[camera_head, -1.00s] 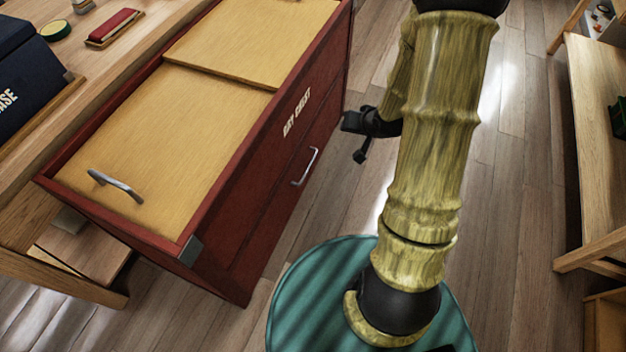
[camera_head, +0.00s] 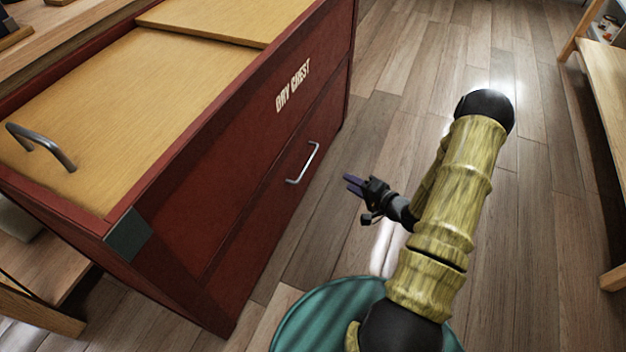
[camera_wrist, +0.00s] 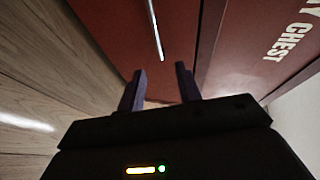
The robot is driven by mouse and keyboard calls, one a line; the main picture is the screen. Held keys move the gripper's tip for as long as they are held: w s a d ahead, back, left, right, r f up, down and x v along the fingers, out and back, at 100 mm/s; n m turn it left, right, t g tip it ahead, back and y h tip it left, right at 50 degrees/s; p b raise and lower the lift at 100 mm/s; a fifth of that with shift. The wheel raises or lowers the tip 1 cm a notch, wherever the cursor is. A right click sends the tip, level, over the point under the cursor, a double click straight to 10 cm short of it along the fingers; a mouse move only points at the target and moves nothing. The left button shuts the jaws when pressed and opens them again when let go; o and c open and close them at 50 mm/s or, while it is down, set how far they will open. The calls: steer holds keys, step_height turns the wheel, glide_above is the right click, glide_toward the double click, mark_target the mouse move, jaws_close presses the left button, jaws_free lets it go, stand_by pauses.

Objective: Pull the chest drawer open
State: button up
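The red dry chest (camera_head: 200,170) stands at the left in the head view. Its lower front drawer (camera_head: 275,205) sits flush with the front and carries a silver bar handle (camera_head: 303,163). My gripper (camera_head: 350,183) is to the right of the handle, apart from it, with its fingers pointing toward the chest. In the wrist view my gripper's two dark fingers (camera_wrist: 160,88) stand apart with nothing between them. The handle (camera_wrist: 155,30) shows ahead of and between the fingertips, and the drawer front (camera_wrist: 110,30) lies behind it.
A wooden bench (camera_head: 600,100) stands at the far right. The plank floor (camera_head: 370,90) between them is clear. A wooden table (camera_head: 50,40) adjoins the chest's left side.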

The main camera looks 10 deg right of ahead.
steer(key=shift+s+f+m+t+y+b, duration=0.15)
steer(key=shift+f+m+t+b, duration=0.1)
steer(key=shift+f, duration=0.4)
steer(key=shift+s+f+m+t+y+b, duration=0.15)
steer(key=shift+f+t+b, duration=0.1)
steer(key=shift+f, duration=0.35)
steer(key=b+x, duration=0.8)
steer(key=x, duration=0.9)
steer(key=shift+w+b, duration=0.2)
steer(key=shift+b, duration=0.1)
steer(key=shift+a, duration=0.1)
steer(key=shift+f, duration=0.1)
jaws_close()
